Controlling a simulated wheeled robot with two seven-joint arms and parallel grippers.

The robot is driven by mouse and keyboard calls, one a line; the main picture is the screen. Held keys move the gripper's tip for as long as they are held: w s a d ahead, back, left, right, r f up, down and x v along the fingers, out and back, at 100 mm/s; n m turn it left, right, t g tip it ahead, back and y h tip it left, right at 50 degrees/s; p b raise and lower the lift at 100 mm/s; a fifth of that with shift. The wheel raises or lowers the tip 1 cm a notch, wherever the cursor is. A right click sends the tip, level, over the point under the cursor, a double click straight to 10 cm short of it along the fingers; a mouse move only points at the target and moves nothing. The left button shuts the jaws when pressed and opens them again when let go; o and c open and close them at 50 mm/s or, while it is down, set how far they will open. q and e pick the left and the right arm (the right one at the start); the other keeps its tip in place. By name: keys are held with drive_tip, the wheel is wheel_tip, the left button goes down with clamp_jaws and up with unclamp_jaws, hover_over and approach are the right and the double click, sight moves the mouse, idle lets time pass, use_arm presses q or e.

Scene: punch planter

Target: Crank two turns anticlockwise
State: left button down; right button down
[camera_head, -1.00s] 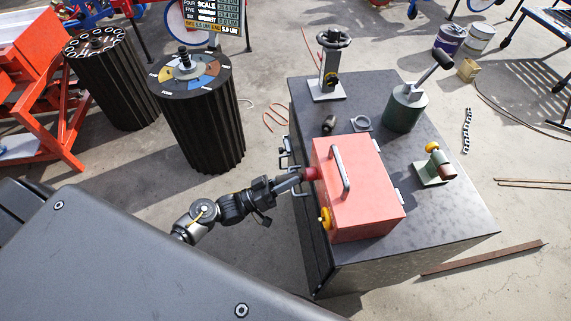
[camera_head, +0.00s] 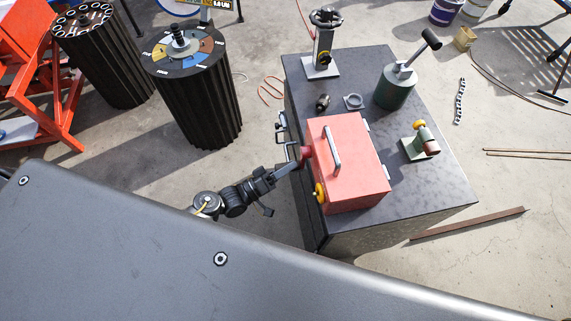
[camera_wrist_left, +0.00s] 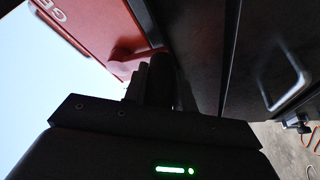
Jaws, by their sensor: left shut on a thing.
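A red box (camera_head: 348,170) with a grey bar handle on top sits on the dark workbench. A red knob (camera_head: 306,153) shows at the box's left side, above a yellow knob (camera_head: 320,192) on the same side. My left gripper (camera_head: 291,168) reaches in from the left and is shut on the red knob, which looks like the crank's grip. The crank's arm and its exact angle cannot be made out. In the left wrist view the dark fingers (camera_wrist_left: 155,80) are close against the red box side (camera_wrist_left: 100,30); the grip itself is hidden. My right gripper is not in view.
The dark workbench (camera_head: 450,190) also carries a green cylinder with a lever (camera_head: 394,92), a small green stand (camera_head: 420,146) and a handwheel post (camera_head: 323,45). Metal handles (camera_head: 283,130) stick out of the bench's left side. Two black ribbed drums (camera_head: 198,110) stand left.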

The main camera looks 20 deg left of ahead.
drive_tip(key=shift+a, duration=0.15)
use_arm(q)
drive_tip(key=c, duration=1.1)
unclamp_jaws()
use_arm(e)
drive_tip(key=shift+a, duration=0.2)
use_arm(q)
drive_tip(key=shift+b+v, duration=1.25)
drive_tip(key=shift+v, duration=4.2)
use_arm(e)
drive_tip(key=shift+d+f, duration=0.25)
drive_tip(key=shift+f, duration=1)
